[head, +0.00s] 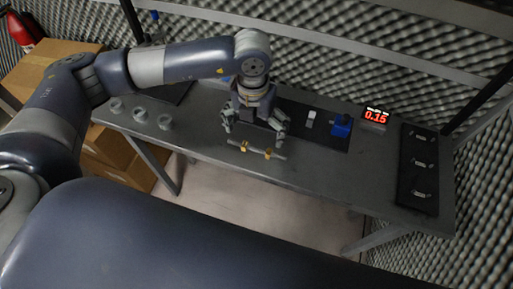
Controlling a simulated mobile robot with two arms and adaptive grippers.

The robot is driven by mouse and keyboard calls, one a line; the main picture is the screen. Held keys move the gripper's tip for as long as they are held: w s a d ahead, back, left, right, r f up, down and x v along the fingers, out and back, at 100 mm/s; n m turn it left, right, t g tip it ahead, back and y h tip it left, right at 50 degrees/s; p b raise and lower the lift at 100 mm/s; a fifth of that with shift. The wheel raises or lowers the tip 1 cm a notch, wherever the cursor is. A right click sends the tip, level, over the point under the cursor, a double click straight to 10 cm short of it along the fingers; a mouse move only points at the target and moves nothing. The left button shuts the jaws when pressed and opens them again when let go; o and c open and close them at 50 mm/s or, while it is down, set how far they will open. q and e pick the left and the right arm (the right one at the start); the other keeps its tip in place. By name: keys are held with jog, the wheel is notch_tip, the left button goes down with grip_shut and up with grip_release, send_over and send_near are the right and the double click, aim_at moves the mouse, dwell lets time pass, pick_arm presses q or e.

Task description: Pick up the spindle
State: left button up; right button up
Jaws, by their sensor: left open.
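The spindle looks to be the thin grey rod (256,150) with two gold-coloured pieces on it. It lies near the front edge of the grey workbench (205,143). My left gripper (254,131) points down just behind and above the rod in the picture. Its fingers are spread apart, with nothing seen between them. I cannot tell whether the fingers touch the rod. My right gripper is not in view.
Several grey round parts (139,115) stand at the bench's left. A blue device (341,126), a red display (375,117) and a dark mat (417,190) with small metal parts are to the right. Cardboard boxes (52,67) stand left of the bench. Foam walls surround it.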

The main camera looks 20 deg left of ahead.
pick_arm(q)
jog(key=p, duration=0.2)
send_over(256, 154)
jog(key=f, duration=0.5)
jog(key=shift+s+a, duration=0.25)
jog(key=shift+a, duration=0.05)
jog(key=f, duration=0.1)
jog(key=f+p, duration=0.1)
jog(key=f, duration=0.1)
jog(key=f+p, duration=0.1)
jog(key=f, duration=0.1)
jog(key=shift+w+d, duration=0.25)
jog(key=shift+f, duration=0.35)
jog(key=shift+c, duration=0.5)
